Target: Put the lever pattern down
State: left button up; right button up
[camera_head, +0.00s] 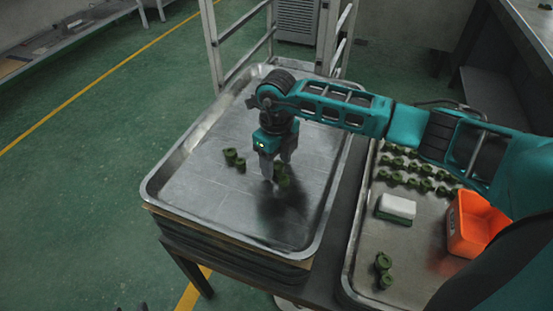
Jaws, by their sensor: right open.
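Green lever patterns lie in the left metal tray (215,195). One lever pattern (281,176) is right at the fingertips of my right gripper (273,174), on or just above the tray floor; I cannot tell if it touches a finger. Another lever pattern (233,158) lies a little to the left of the gripper. My right gripper points down into the tray and is open. My left gripper does not show clearly.
A second metal tray (352,262) on the right holds several green patterns, a white-and-green block (396,208) and an orange bin (473,224). A white rail frame (213,50) stands behind the left tray. The left tray's front is bare.

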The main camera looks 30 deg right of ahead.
aim_at(276, 165)
jog(key=shift+r, duration=0.45)
notch_tip(276, 165, up, 12)
jog(key=p, duration=0.1)
jog(key=shift+f, duration=0.25)
jog(key=shift+f, duration=0.1)
